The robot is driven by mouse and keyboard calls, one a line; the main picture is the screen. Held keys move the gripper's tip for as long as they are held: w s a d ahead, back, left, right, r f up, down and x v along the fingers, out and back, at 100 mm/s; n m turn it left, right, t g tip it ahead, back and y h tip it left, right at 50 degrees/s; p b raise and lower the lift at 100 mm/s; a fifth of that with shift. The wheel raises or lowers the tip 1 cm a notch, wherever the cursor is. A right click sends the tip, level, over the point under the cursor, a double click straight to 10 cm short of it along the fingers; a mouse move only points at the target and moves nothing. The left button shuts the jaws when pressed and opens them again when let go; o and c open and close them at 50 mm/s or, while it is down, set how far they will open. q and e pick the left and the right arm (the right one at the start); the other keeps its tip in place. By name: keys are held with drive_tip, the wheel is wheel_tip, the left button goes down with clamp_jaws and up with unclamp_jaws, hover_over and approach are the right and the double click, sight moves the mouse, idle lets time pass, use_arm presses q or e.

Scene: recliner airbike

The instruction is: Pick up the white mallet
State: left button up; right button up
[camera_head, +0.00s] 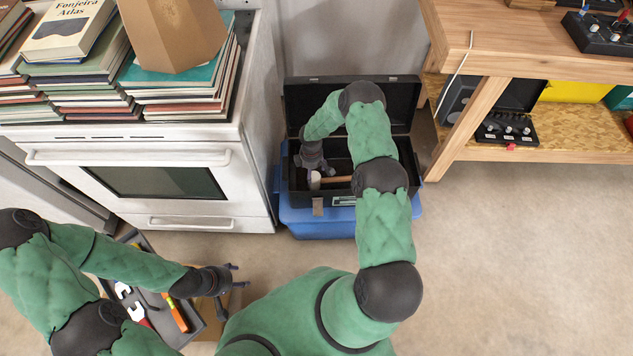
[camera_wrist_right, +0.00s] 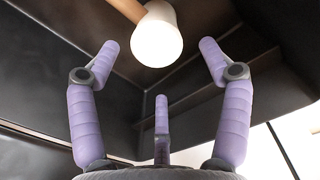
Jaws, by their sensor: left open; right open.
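The white mallet has a white head (camera_wrist_right: 157,36) and a wooden handle (camera_wrist_right: 124,8). It lies inside the open black toolbox (camera_head: 345,200), where its handle also shows in the head view (camera_head: 338,179). My right gripper (camera_head: 314,168) reaches down into the toolbox at the mallet's head. In the right wrist view its purple fingers (camera_wrist_right: 157,52) are spread, with the white head between and just beyond the tips. No finger visibly closes on it. My left gripper (camera_head: 234,280) is open and empty, out over the floor side, beside a grey tool tray.
The toolbox stands on a blue bin (camera_head: 300,222), its lid (camera_head: 398,100) raised behind. A white oven (camera_head: 170,175) with stacked books is on the left, a wooden workbench (camera_head: 530,64) on the right. The grey tray (camera_head: 205,318) holds several tools. Floor at right is clear.

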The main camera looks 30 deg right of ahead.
sight(313, 176)
drive_tip(key=f+b, duration=0.1)
drive_tip(key=f, duration=0.1)
drive_tip(key=f+b, duration=0.1)
drive_tip(key=f, duration=0.1)
drive_tip(key=shift+s+d+f, duration=0.15)
drive_tip(key=shift+s+f, duration=0.05)
drive_tip(key=shift+f, duration=0.2)
drive_tip(key=shift+r, duration=0.15)
clamp_jaws()
